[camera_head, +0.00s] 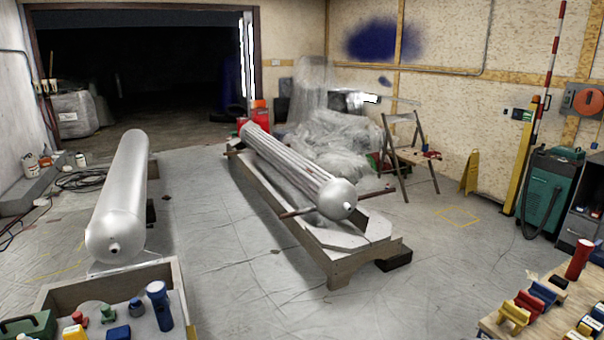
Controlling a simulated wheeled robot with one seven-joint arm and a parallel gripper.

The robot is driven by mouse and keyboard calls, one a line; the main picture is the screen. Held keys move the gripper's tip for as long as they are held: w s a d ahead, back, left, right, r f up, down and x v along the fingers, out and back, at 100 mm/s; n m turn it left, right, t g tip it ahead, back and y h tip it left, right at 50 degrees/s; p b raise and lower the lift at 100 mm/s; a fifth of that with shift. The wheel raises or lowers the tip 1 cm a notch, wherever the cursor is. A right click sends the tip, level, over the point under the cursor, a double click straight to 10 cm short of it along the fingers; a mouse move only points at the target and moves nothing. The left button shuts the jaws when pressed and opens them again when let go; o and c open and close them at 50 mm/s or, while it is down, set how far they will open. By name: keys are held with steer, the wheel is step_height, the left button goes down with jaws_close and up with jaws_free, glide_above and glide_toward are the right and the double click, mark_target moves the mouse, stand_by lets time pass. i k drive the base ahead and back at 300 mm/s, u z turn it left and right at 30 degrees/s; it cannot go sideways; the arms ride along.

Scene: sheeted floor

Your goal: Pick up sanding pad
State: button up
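I cannot tell for sure which thing is the sanding pad. On the bench (490,327) at the lower right stand a yellow handled block (513,313), a red block (529,302) and a blue block (543,292) in a row. Small blue, yellow and white items lie at that bench's right edge, partly cut off. On the bench (178,322) at the lower left are a blue torch-shaped tool (159,305), a blue block (118,333), a yellow block (74,332) and small red and green pieces. My gripper is not in view.
A silver cylinder (122,195) lies at left. A ribbed one (300,175) rests on a wooden frame (342,262) at centre. A red cylinder (579,259) stands on the right bench. A green machine (545,190) stands at right.

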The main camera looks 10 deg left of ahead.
mark_target(555, 279)
steer(key=u, duration=0.2)
steer(key=i, duration=2.75)
steer(key=z, duration=0.45)
steer(key=i, duration=1.1)
steer(key=z, duration=1.2)
steer(key=i, duration=0.85)
steer(key=z, duration=1.35)
steer(key=i, duration=0.4)
steer(key=z, duration=0.2)
